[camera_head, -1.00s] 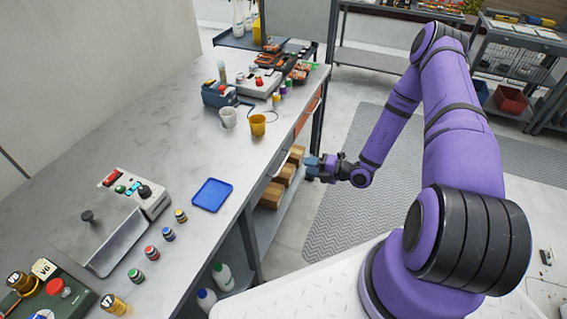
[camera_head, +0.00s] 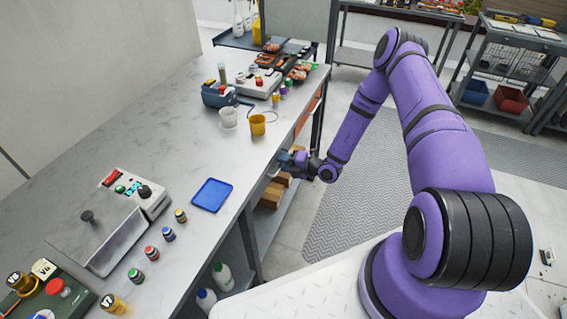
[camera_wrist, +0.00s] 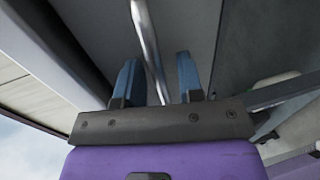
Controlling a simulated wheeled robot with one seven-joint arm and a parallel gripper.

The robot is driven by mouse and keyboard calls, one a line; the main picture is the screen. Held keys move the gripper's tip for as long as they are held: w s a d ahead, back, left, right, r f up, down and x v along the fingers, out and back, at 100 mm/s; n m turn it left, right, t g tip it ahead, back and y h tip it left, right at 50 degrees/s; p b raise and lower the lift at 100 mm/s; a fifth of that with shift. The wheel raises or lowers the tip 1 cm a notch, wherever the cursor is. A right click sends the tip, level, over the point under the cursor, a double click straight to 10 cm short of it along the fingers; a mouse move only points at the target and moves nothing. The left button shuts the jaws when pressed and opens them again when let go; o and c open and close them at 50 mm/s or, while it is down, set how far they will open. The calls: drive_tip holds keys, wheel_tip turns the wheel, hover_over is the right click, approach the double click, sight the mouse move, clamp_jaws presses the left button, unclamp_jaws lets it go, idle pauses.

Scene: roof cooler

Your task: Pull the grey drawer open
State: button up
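My gripper (camera_head: 287,158) is at the right side of the long workbench, just below the worktop edge. In the wrist view its two blue fingers (camera_wrist: 157,62) are open and stand apart. A shiny metal bar handle (camera_wrist: 145,32) runs between the fingers, with a visible gap to each of them. Behind the handle is a plain grey front (camera_wrist: 195,25), which looks like the grey drawer. In the head view the grey drawer cannot be made out, as the worktop and my gripper hide that area.
An orange drawer front (camera_head: 308,116) shows farther along the bench side. Cardboard boxes (camera_head: 271,196) lie on the lower shelf (camera_head: 280,218). A yellow cup (camera_head: 258,125) and a blue tray (camera_head: 212,195) are on the worktop (camera_head: 165,125). The patterned floor mat (camera_head: 350,210) beside the bench is clear.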

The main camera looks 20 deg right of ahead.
clamp_jaws()
drive_tip(key=shift+s+d, duration=0.1)
drive_tip(key=f+v, duration=0.3)
drive_tip(key=v, duration=1.1)
drive_tip(key=s+d+f+v, duration=0.1)
drive_tip(key=f+v, duration=0.2)
drive_tip(key=v, duration=1.1)
drive_tip(key=shift+w, duration=0.1)
unclamp_jaws()
drive_tip(key=shift+a, duration=0.1)
drive_tip(key=v, duration=1.1)
